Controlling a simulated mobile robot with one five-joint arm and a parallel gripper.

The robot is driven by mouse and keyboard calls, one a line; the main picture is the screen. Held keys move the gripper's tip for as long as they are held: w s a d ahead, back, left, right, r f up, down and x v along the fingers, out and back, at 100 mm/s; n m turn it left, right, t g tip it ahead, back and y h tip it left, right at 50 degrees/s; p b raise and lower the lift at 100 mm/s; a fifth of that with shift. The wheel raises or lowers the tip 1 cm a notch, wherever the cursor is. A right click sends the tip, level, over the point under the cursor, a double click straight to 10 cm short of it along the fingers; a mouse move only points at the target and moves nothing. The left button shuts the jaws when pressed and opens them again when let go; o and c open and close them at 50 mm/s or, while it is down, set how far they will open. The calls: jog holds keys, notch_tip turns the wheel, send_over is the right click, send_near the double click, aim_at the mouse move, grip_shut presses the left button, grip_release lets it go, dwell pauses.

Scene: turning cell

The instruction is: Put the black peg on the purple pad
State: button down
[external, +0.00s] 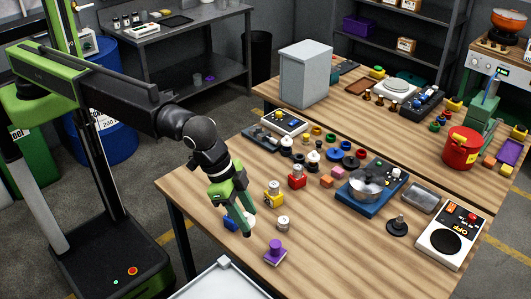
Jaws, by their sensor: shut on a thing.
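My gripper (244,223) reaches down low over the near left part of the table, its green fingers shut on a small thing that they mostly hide. I cannot tell its colour. A blue block (230,224) is just left of the fingertips and a white round piece (250,217) just right of them. A purple piece with a raised knob (275,253) stands near the front edge, right of and nearer than my gripper; I cannot tell if it is the purple pad. I cannot single out the black peg.
A small pale knob (283,223), a yellow holder (273,194) and a red holder (297,178) stand close to the right of my gripper. A blue machine (372,190), a black disc with a post (397,227) and a white panel (452,237) are further right.

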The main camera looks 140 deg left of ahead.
jog(key=a+f+b, duration=0.2)
jog(key=a+f, duration=0.1)
jog(key=w+a+f+b, duration=0.1)
jog(key=a+f+b, duration=0.1)
jog(key=f+b, duration=0.1)
jog(key=w+a+f+b, duration=0.1)
jog(key=a+f+b, duration=0.2)
jog(key=f, duration=0.1)
jog(key=shift+w+a, duration=0.1)
jog(key=shift+a, duration=0.25)
jog(key=shift+r, duration=0.3)
jog(key=shift+f, duration=0.1)
jog(key=c, duration=0.8)
grip_release()
jog(key=shift+c, duration=0.2)
jog(key=p+v, duration=1.1)
jog(key=v, duration=0.1)
